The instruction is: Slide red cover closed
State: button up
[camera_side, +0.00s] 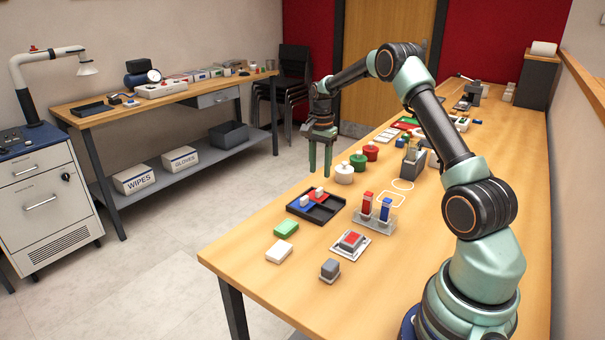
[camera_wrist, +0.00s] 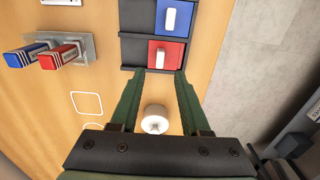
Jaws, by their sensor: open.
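The red cover (camera_wrist: 173,51) lies in a black tray (camera_wrist: 134,53), with a white handle (camera_wrist: 160,57) standing up from it. A blue cover (camera_wrist: 186,20) with its own white handle lies beside it in the same tray. In the side view the red cover (camera_side: 321,199) is in the far part of the tray (camera_side: 322,215), and the blue cover (camera_side: 300,210) is nearer. My gripper (camera_side: 320,175) hangs above the table just beyond the tray, fingers pointing down. In the wrist view my gripper (camera_wrist: 166,74) is open and empty, its fingertips short of the red cover and not touching the handle.
A white round jar (camera_side: 344,174) stands close to my gripper, with green-lidded and red jars behind it. A rack with a red and a blue block (camera_side: 376,217) stands right of the tray. Green and white boxes (camera_side: 279,251) lie in front. The table edge is at the left.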

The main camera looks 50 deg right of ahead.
aim_at(319, 189)
notch_tip(319, 189, down, 6)
jog(key=shift+f, duration=0.25)
grip_shut()
dwell(1.5)
